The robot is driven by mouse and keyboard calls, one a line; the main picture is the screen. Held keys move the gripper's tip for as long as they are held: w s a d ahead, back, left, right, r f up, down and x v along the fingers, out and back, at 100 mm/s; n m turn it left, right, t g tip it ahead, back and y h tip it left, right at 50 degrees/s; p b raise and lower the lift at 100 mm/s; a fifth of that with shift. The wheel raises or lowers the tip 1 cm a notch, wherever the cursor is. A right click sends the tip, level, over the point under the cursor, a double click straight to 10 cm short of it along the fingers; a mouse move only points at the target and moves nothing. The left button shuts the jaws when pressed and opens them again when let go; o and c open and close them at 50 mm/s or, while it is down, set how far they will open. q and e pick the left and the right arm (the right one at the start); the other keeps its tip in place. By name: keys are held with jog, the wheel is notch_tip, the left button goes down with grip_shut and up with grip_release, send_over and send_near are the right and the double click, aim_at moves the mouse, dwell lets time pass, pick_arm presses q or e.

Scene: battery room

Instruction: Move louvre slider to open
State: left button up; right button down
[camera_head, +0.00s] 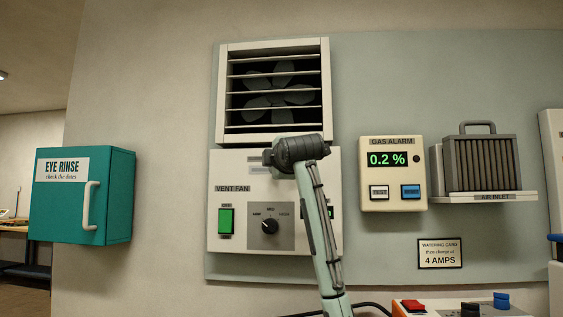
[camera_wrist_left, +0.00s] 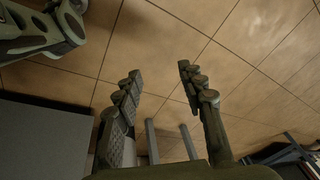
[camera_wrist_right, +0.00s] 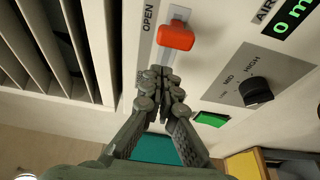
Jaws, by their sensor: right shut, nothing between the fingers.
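The louvre slider's orange-red knob (camera_wrist_right: 176,36) shows in the right wrist view, near the OPEN-labelled end of its pale slot. A little bare slot shows beyond it. My right gripper (camera_wrist_right: 161,72) is shut and empty, its tips over the slot on the side of the knob away from OPEN. The tips are close to the knob; I cannot tell whether they touch. In the head view my right arm hides the knob. The louvre (camera_head: 275,92) above the vent fan box (camera_head: 240,215) has gaps between its slats. My left gripper (camera_wrist_left: 158,82) is open and empty above the floor.
The vent fan box carries a green switch (camera_head: 226,221) and a dark rotary knob (camera_head: 269,226). A gas alarm (camera_head: 392,145) and an air inlet (camera_head: 480,165) are to the right. A teal eye rinse cabinet (camera_head: 115,195) hangs left, with clear wall between.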

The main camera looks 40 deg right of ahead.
jog(key=shift+w+a+f, duration=0.15)
jog(key=shift+w+a, duration=0.2)
jog(key=shift+w, duration=0.2)
pick_arm(q)
jog(key=shift+w+r+b, duration=0.25)
jog(key=shift+w+r, duration=0.1)
jog(key=shift+r, duration=0.35)
jog(key=shift+w+r+b, duration=0.25)
jog(key=shift+w+r, duration=0.05)
jog(key=shift+r, duration=0.35)
jog(key=shift+w+r+b, duration=0.25)
jog(key=shift+w+r, duration=0.1)
jog(key=shift+r, duration=0.35)
pick_arm(e)
jog(key=v, duration=1)
